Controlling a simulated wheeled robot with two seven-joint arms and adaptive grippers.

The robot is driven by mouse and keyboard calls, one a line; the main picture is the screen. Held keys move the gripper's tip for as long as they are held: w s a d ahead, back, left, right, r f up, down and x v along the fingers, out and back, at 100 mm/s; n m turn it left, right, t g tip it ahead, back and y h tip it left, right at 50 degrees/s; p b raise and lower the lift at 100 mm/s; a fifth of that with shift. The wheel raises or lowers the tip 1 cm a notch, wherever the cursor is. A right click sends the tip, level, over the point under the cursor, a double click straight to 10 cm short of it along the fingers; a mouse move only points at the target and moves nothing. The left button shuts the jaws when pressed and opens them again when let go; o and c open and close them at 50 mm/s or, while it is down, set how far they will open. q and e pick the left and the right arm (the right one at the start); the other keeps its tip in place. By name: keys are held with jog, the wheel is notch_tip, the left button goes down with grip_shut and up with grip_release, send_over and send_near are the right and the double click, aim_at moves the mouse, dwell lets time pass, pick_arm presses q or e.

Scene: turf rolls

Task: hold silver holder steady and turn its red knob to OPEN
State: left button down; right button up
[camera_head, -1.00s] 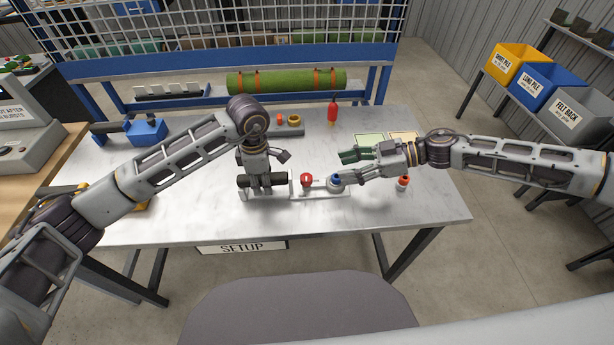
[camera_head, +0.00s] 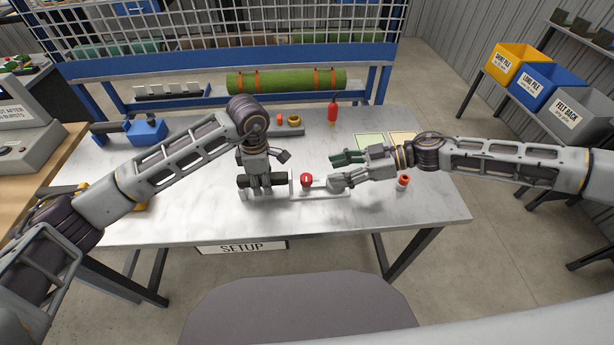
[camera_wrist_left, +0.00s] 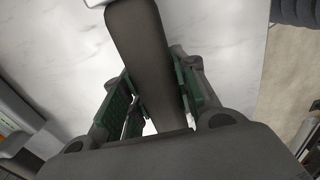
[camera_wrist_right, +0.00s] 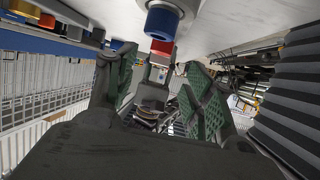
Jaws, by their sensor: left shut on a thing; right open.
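The silver holder (camera_head: 322,194) lies on the grey-white table, with a dark bar-like grip (camera_wrist_left: 140,50) at its left end. Its red knob (camera_head: 306,180) stands near the middle; a red part also shows beyond a blue-ringed part (camera_wrist_right: 163,20) in the right wrist view. My left gripper (camera_head: 262,186) is shut on the dark grip, its green pads on either side. My right gripper (camera_head: 342,170) is open and empty, just right of the red knob. It hides the blue-topped part in the head view. I cannot read the knob's marking.
The table front is clear.

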aim_at(308, 177)
jog(key=shift+x, duration=4.65)
jog(key=c, duration=1)
